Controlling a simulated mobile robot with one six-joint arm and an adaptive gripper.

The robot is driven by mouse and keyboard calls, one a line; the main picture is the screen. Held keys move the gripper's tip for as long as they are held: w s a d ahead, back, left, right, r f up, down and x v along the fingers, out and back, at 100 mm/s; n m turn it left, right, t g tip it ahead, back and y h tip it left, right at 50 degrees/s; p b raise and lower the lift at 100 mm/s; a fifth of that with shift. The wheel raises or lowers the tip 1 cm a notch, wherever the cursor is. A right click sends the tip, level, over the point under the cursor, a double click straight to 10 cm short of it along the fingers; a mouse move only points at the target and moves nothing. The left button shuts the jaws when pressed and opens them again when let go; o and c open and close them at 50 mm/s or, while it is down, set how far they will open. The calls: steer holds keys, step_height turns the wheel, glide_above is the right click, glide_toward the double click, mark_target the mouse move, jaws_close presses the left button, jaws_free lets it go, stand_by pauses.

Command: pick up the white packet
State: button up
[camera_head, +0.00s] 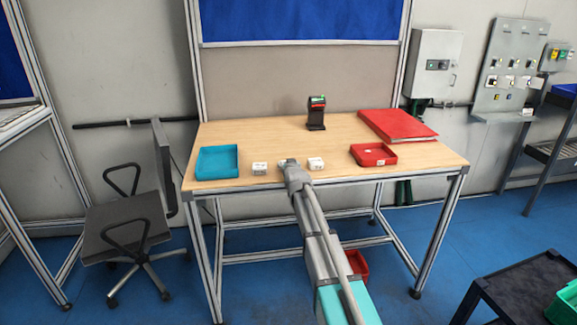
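Small white packets sit near the front edge of the wooden table: one on the left (260,169) and one on the right (316,164). My gripper (288,163) is between them, at the table's front part, reached by my arm from below right. A small pale patch shows at the gripper's tip; I cannot tell whether it is another packet or part of the gripper. The fingers are too small and partly hidden by the wrist to show whether they are open or shut.
A blue tray (217,170) lies at the table's left and a small red tray (373,161) at its right. A black scanner (316,117) stands at the back middle; a flat red box (398,125) lies back right. The wooden table (260,135) is clear behind the packets.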

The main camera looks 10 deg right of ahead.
steer(key=shift+r, duration=0.1)
steer(key=shift+r+p, duration=0.95)
steer(key=shift+p, duration=0.1)
steer(key=s+r+p, duration=1)
steer(key=s+r, duration=0.1)
steer(key=s, duration=0.3)
steer(key=shift+p, duration=0.4)
steer(key=shift+f, duration=0.1)
steer(key=w+f+b, duration=0.2)
steer(key=w, duration=0.2)
steer(key=w+f+b, duration=0.3)
steer(key=w, duration=0.1)
steer(key=w+f+b, duration=0.3)
steer(key=w, duration=0.1)
steer(key=shift+w, duration=0.1)
steer(key=shift+w+f+b, duration=0.5)
steer(key=shift+b, duration=0.05)
